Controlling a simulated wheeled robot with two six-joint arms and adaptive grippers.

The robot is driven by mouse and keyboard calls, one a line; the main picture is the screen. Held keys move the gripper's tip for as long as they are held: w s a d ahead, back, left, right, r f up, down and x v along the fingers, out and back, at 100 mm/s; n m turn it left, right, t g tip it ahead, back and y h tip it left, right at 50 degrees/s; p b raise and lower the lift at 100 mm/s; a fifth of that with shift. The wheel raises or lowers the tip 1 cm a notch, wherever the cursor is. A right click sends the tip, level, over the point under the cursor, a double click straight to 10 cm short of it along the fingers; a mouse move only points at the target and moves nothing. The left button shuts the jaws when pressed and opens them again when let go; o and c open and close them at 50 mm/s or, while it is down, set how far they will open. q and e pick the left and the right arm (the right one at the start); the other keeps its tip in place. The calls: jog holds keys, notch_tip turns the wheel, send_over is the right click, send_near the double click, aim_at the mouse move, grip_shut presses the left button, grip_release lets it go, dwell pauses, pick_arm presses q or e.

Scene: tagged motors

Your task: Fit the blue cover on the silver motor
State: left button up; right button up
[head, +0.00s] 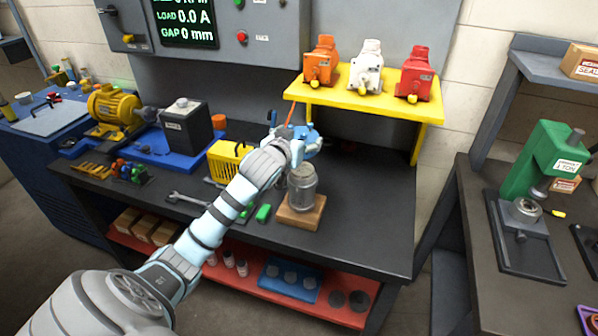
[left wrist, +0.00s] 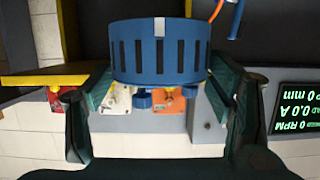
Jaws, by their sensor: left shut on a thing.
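The blue cover (left wrist: 160,52) is a slotted ring with a pale mark on its wall. My left gripper (left wrist: 160,98) is shut on it, one dark finger at each side in the left wrist view. In the head view the cover (head: 309,140) is partly hidden behind my left gripper (head: 299,140). They are in the air above the bench, up and behind the silver motor. The silver motor (head: 302,188) stands upright and bare on a wooden block (head: 312,217), apart from the cover. My right gripper is in neither view.
A yellow shelf (head: 385,98) with orange, white and red tagged units stands behind at right. The black bench (head: 365,205) is clear at right.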

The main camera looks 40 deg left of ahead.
aim_at(301, 173)
pick_arm(q)
jog(key=f, duration=0.6)
jog(key=f+b, duration=0.1)
jog(key=f, duration=0.2)
jog(key=shift+w+d+f, duration=0.1)
jog(key=shift+w+f, duration=0.15)
jog(key=shift+w, duration=0.15)
jog(key=shift+s+f, duration=0.1)
jog(key=shift+f, duration=0.2)
jog(key=shift+c, duration=0.6)
jog(key=shift+s+r, duration=0.1)
jog(key=o, duration=1.5)
jog(key=shift+o, duration=0.2)
